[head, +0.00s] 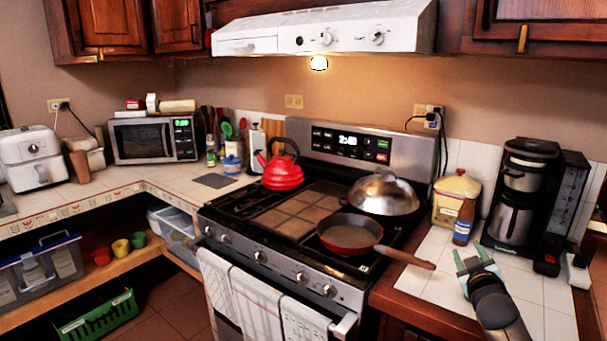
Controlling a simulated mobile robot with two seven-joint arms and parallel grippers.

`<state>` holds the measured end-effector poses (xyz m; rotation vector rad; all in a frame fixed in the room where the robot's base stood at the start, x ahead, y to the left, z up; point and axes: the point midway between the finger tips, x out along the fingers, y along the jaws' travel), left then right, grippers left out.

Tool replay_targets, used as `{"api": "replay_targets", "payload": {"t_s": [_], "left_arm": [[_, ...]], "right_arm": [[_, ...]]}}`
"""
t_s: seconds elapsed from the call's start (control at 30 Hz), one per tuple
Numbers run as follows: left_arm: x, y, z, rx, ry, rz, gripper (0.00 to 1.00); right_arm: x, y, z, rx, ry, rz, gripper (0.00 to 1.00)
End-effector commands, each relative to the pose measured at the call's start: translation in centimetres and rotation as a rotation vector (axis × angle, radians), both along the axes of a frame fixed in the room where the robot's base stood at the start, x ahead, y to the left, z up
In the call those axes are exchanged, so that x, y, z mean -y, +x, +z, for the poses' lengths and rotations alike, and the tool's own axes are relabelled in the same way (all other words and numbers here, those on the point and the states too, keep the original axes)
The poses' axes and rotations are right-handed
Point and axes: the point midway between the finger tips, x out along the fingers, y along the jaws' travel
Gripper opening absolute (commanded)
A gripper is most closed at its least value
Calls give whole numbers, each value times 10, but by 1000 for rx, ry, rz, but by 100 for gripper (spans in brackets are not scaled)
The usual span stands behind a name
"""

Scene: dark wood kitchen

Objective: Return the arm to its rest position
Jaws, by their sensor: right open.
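My right gripper (472,259) is in the head view at the lower right, over the white tiled counter to the right of the stove. Its green-grey fingers are spread apart with nothing between them. The fingers point up the picture, towards a brown bottle with a blue label (463,222), and look apart from it. My right arm comes in from the bottom right edge. My left gripper and left arm are outside the view.
A red frying pan (349,234) sits on the stove, its wooden handle (405,257) reaching over the counter near my right gripper. A domed pan (384,193) and red kettle (282,172) stand behind. A coffee maker (522,195) stands right. Bare tiles (430,285) lie left of my arm.

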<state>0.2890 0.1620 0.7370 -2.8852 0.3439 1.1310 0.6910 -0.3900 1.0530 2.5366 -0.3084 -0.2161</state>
Motion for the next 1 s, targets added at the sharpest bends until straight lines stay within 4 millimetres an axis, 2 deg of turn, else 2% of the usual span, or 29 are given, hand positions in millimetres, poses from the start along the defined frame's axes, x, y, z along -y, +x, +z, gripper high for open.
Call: {"api": "replay_targets", "payload": {"t_s": [0.23, 0.3, 0.47, 0.57, 0.67, 0.8, 0.87, 0.9, 1.0], "left_arm": [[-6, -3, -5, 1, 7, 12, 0], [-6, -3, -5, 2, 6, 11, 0], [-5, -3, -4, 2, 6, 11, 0], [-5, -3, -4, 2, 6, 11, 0], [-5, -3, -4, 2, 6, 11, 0], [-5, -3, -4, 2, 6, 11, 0], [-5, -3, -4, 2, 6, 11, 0], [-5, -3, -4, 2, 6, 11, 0], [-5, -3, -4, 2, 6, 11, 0]], "right_arm": [[-36, 6, 2, 77, 294, 143, 51], [-49, -10, -35, 23, 294, 152, 51], [-78, -47, -100, -72, 320, 181, 51], [-98, -79, -145, -140, 344, 199, 51], [-121, -122, -190, -219, 378, 217, 51], [-154, -195, -247, -335, 438, 235, 51], [-166, -228, -267, -383, 465, 238, 51], [-175, -250, -278, -414, 485, 240, 51], [-193, -304, -299, -487, 532, 237, 51]]}}
